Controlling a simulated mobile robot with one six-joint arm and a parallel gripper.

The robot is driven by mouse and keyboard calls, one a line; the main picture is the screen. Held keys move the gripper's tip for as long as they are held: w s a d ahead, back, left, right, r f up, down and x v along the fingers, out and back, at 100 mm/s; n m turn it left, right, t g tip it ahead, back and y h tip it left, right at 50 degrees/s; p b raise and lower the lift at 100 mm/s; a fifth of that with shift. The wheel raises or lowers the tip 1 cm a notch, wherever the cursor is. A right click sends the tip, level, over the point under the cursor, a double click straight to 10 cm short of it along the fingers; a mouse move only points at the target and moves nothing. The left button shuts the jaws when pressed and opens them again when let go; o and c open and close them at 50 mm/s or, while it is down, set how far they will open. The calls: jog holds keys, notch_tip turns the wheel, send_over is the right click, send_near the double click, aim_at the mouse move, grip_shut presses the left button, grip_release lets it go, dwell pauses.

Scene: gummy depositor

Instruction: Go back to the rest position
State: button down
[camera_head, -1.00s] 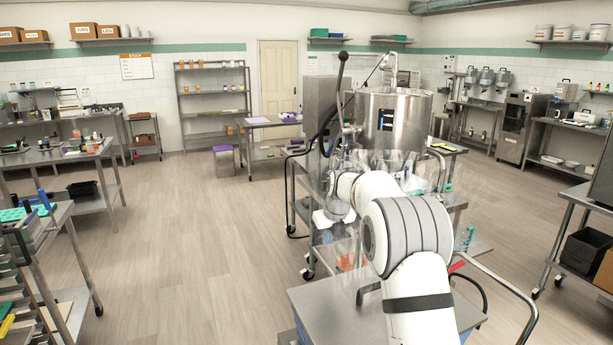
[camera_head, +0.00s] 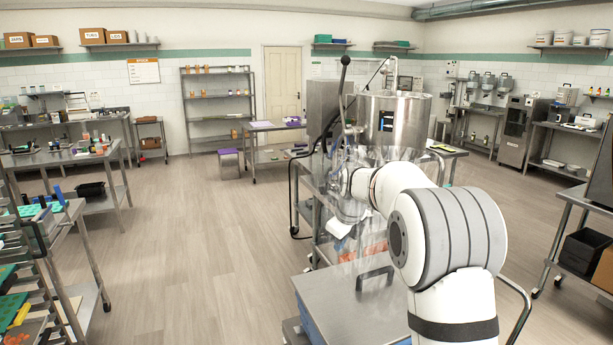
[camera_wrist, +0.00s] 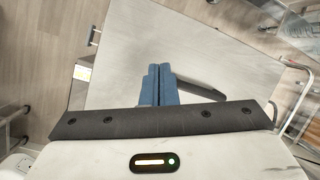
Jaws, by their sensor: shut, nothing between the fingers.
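My gripper (camera_wrist: 159,84) shows in the wrist view with its two blue fingers shut together and nothing between them. Beyond it, in that view, is a grey metal top (camera_wrist: 200,50) with a dark handle (camera_wrist: 200,88) just right of the fingers. In the head view my white arm rises at the lower right and bends toward the depositor. My gripper cannot be made out clearly there. The steel depositor kettle (camera_head: 398,112) stands on a metal cart behind the arm. The grey top (camera_head: 350,300) with its dark handle (camera_head: 374,275) is beside my arm at the bottom.
Steel tables with tools stand at left (camera_head: 75,160) and right (camera_head: 575,195). A rack with green trays (camera_head: 10,280) is at the lower left. A shelf rack (camera_head: 218,100) stands by the back wall. The floor (camera_head: 200,240) at centre left is clear.

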jog(key=s+d+r+n+b, duration=0.1)
jog(key=s+d+n, duration=0.1)
jog(key=s+n, duration=0.6)
jog(key=s+d+r+n+b, duration=0.2)
jog(key=s+n, duration=0.3)
jog(key=s, duration=0.6)
jog(key=s+d+f+n+b, duration=0.1)
jog(key=s+f+n, duration=0.2)
jog(key=s+n, duration=0.3)
jog(key=s+d+f+n+h, duration=0.1)
jog(key=s+f+n, duration=0.3)
jog(key=s, duration=1.1)
jog(key=n, duration=0.3)
jog(key=shift+f+n+b, duration=0.2)
jog(key=shift+n+b, duration=0.1)
jog(key=shift+b, duration=0.1)
